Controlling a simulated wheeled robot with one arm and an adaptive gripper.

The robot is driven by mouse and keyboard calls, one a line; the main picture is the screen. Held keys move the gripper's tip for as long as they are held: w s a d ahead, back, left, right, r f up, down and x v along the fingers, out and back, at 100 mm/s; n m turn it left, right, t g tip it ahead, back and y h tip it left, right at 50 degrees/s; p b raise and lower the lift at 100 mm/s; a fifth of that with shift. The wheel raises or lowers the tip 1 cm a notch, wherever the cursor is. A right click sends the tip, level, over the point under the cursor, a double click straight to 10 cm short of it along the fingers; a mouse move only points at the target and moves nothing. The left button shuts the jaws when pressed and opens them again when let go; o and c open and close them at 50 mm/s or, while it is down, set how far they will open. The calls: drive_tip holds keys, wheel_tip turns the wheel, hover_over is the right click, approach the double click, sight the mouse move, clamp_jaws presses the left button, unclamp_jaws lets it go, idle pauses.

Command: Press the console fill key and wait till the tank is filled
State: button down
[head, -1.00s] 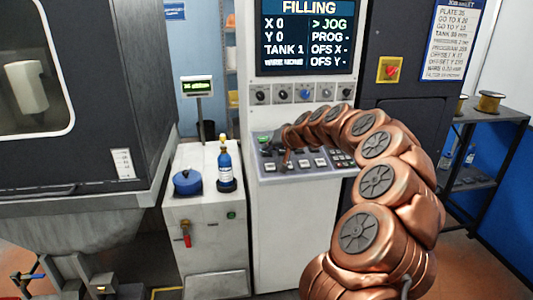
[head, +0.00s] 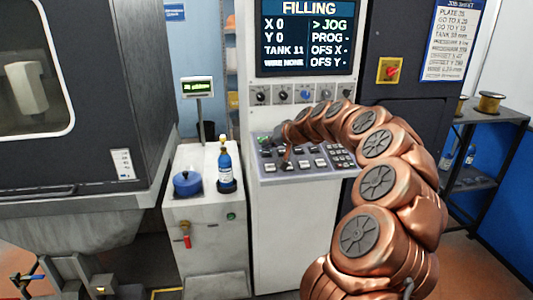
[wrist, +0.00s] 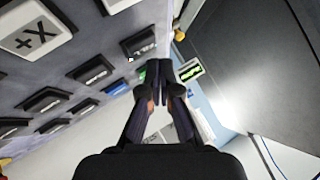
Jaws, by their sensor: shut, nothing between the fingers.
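The console screen (head: 306,37) reads FILLING, X 0, Y 0, TANK 11 and WIRE NONE, with a marker beside JOG. The sloped key panel (head: 305,166) below it has rows of grey and dark keys. My gripper (wrist: 160,70) is shut and empty, its fingertips beside a green key (wrist: 142,75) in the wrist view. I cannot tell whether they touch it. A blue key (wrist: 115,88) is nearby. In the head view my arm reaches over the panel from the right and its end covers part of the keys. I cannot read which one is the fill key.
A small green display (head: 197,86) stands on a post at the left. A blue bottle (head: 226,168) and a blue lidded pot (head: 187,183) stand on the white cabinet (head: 204,217). A yellow-plated red switch (head: 390,70) is right of the screen. A shelf (head: 492,113) stands far right.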

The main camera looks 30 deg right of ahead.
drive_tip(key=r, duration=0.2)
drive_tip(key=s+r, duration=0.1)
drive_tip(key=r, duration=0.2)
drive_tip(key=shift+a+p, duration=0.2)
drive_tip(key=shift+p, duration=0.15)
idle(0.8)
